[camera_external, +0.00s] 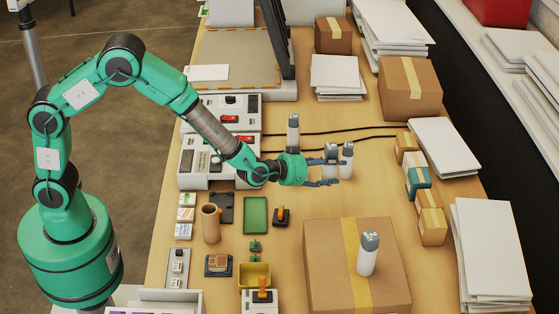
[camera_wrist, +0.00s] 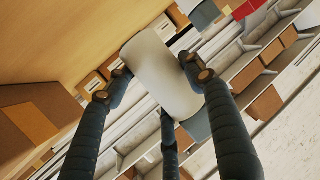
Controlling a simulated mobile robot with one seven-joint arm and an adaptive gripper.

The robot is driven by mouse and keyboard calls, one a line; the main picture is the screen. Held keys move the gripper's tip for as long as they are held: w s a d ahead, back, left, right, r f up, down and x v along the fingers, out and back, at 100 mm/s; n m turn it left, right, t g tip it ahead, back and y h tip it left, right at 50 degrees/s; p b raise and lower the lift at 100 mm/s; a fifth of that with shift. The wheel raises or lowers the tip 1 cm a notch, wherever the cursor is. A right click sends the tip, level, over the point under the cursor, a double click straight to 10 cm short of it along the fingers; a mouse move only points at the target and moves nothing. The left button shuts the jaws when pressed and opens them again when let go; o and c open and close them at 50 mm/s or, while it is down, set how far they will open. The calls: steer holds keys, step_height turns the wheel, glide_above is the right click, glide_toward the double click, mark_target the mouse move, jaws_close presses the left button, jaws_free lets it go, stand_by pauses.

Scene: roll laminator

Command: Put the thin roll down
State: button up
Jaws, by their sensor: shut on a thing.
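My gripper (camera_external: 328,172) reaches to the right over the table, its dark fingers closed around a white roll. In the wrist view my gripper (camera_wrist: 160,85) holds this thin roll (camera_wrist: 160,75), with padded fingertips on both sides and a third finger below. In the external view the roll (camera_external: 331,166) looks upright and is partly hidden by the fingers; whether its bottom touches the table I cannot tell. A similar white roll with a grey top (camera_external: 347,158) stands close at its right. Another (camera_external: 293,133) stands behind the wrist.
A large cardboard box (camera_external: 330,265) in front bears another grey-topped white cylinder (camera_external: 367,255). Small boxes (camera_external: 418,183) and paper stacks (camera_external: 490,250) line the right side. A control unit (camera_external: 195,160) stands left, with black cables running right. Bare table lies right of my gripper.

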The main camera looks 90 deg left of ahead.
steer(key=s+d+r+h+p, duration=0.1)
steer(key=s+d+r, duration=0.1)
steer(key=d, duration=0.7)
steer(key=s+d+r+m+h+p, duration=0.1)
steer(key=s+d, duration=0.3)
steer(key=d, duration=0.6)
steer(key=s+d+r+m+t+h+p, duration=0.1)
steer(key=s+d+r+p, duration=0.2)
steer(key=d, duration=0.7)
steer(key=shift+s, duration=0.25)
steer(key=shift+r, duration=0.1)
steer(key=w+d, duration=0.1)
steer(key=w, duration=0.4)
steer(key=w+d+f, duration=0.1)
steer(key=w, duration=0.4)
steer(key=w+d+b, duration=0.1)
steer(key=w, duration=0.4)
steer(key=shift+w+d+f, duration=0.1)
steer(key=shift+w+f, duration=0.1)
steer(key=shift+w, duration=0.2)
steer(key=shift+f+b, duration=0.45)
steer(key=shift+f, duration=1.3)
steer(key=shift+f, duration=0.15)
